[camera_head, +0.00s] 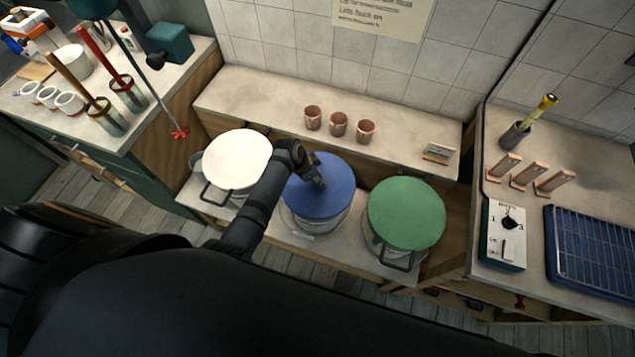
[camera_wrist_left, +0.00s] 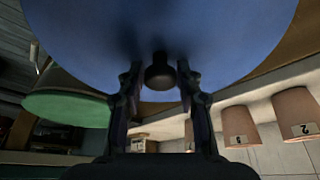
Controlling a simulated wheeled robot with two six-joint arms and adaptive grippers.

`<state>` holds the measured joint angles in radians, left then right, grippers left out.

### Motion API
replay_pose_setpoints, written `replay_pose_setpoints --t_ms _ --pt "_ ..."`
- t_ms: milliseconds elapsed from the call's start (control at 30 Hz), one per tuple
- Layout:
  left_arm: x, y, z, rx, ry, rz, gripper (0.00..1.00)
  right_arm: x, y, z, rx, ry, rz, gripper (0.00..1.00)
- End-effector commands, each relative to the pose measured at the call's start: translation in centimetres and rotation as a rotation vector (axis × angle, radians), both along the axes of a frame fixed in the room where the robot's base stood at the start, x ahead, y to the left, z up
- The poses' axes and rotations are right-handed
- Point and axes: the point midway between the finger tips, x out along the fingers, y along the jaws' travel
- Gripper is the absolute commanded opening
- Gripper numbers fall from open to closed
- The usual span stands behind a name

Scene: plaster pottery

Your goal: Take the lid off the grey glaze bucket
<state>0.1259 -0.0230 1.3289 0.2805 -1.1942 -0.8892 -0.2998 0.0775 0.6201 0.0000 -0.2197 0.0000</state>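Three buckets with lids stand in a row: a white lid (camera_head: 238,158), a blue lid (camera_head: 330,198) and a green lid (camera_head: 405,214). No lid is grey, and I cannot tell which bucket is the grey one. My left gripper (camera_head: 317,182) is over the blue lid. In the left wrist view the left gripper (camera_wrist_left: 160,85) is open, its fingers on either side of a dark knob (camera_wrist_left: 160,74) on the blue lid (camera_wrist_left: 230,30), with gaps between. The green lid (camera_wrist_left: 65,108) shows beyond. My right gripper is not in view.
Three copper-coloured cups (camera_head: 338,124) stand on the shelf (camera_head: 255,100) behind the buckets. A blue rack (camera_head: 600,250) and a control box (camera_head: 504,234) sit on the right counter. Brushes in pots (camera_head: 105,117) stand on the left bench.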

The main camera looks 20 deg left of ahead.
Motion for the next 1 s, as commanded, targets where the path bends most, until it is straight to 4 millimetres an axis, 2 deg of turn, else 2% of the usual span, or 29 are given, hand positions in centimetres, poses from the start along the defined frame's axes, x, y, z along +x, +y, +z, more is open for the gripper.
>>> replay_pose_setpoints --t_ms 33,200,467,633,767,1000 --pt "0.0 0.0 0.0 0.000 0.000 0.000 0.24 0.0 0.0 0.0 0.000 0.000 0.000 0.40" --pt "0.0 0.0 0.0 0.000 0.000 0.000 0.01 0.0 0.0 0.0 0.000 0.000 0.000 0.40" --pt "0.0 0.0 0.1 0.000 -0.001 0.000 0.00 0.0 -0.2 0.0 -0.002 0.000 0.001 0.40" --pt "0.1 0.0 1.1 -0.001 -0.003 0.001 0.00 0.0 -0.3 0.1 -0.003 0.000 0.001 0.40" --pt "0.1 0.0 3.5 -0.001 -0.006 0.001 0.00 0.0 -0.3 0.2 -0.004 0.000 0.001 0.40" --pt "-4.9 1.4 8.9 0.001 -0.003 0.000 0.00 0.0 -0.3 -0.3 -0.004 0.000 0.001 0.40"
